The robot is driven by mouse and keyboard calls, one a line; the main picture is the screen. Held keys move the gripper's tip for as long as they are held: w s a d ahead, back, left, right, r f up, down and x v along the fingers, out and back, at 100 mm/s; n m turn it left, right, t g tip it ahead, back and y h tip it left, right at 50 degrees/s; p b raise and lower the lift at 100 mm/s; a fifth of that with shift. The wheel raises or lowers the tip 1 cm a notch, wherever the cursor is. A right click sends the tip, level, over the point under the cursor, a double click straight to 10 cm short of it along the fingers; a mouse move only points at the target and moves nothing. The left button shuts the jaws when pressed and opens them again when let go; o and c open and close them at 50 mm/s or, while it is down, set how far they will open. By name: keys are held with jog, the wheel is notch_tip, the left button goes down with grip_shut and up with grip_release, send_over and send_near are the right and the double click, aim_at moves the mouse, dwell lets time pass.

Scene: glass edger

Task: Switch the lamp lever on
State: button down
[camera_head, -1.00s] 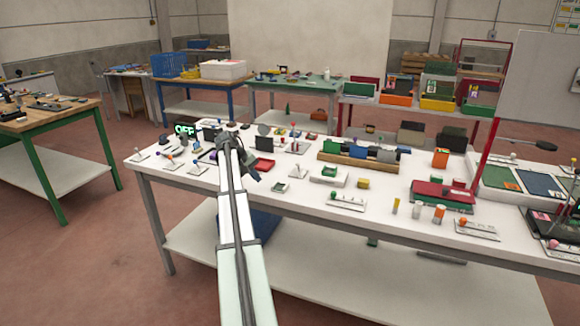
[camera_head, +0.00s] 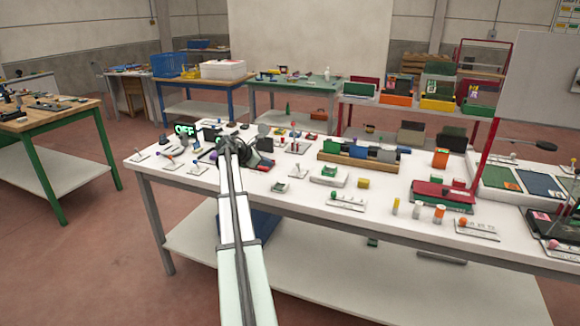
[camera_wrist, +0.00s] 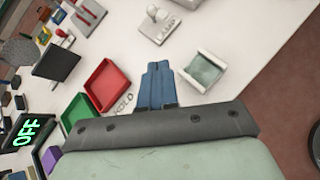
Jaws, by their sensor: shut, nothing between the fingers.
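In the wrist view, a small lever with a pale round knob (camera_wrist: 155,14) stands on a light plate near the top; the lettering on its plate appears to read LAMP. My gripper (camera_wrist: 158,68) has its blue fingers together, with nothing between them. It points toward the lever's plate, apart from it, with bare white tabletop between. I cannot pick out the lamp lever there with certainty.
A red tray (camera_wrist: 107,88) and a pale dish with a greenish inside (camera_wrist: 206,70) flank the fingers. A display reading OFF (camera_head: 185,130) stands at the table's back left. Several other small levers stand nearby. The white table's edge (camera_wrist: 262,62) is at right.

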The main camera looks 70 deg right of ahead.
jog(key=shift+n, duration=0.8)
jog(key=x, duration=0.9)
jog(key=shift+d+f, duration=0.1)
jog(key=shift+d, duration=0.05)
jog(key=shift+s+d, duration=0.7)
jog(key=shift+d, duration=0.25)
jog(key=shift+s+d, duration=0.6)
jog(key=shift+d, duration=0.3)
jog(key=shift+d+r+y, duration=0.2)
jog(key=shift+r+y, duration=0.15)
jog(key=shift+y, duration=0.05)
